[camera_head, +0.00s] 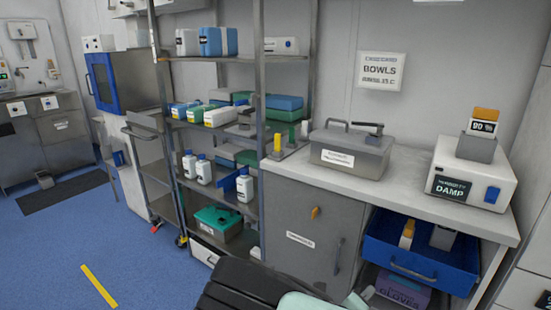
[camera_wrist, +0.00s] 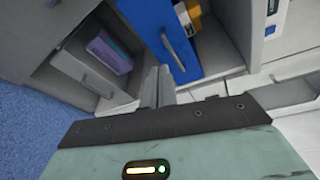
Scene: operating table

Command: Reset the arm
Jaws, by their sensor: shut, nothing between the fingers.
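My gripper (camera_wrist: 158,78) shows in the wrist view with its two grey fingers together and nothing between them. Part of it shows at the bottom edge of the head view (camera_head: 362,296), low in front of the counter. The fingers are near the open blue drawer (camera_head: 420,254) and the shelf space below it. In the wrist view the blue drawer (camera_wrist: 160,38) is just beyond the fingertips. I cannot tell whether they touch anything. My pale green and black arm fills the bottom middle of the head view.
The drawer holds a yellow-and-white item (camera_head: 407,235) and a grey one. A purple box (camera_head: 402,290) sits below it. The grey cabinet (camera_head: 312,225) is left of the drawer, and a metal shelf rack (camera_head: 262,120) stands further left. Blue floor (camera_head: 60,240) at left is mostly clear.

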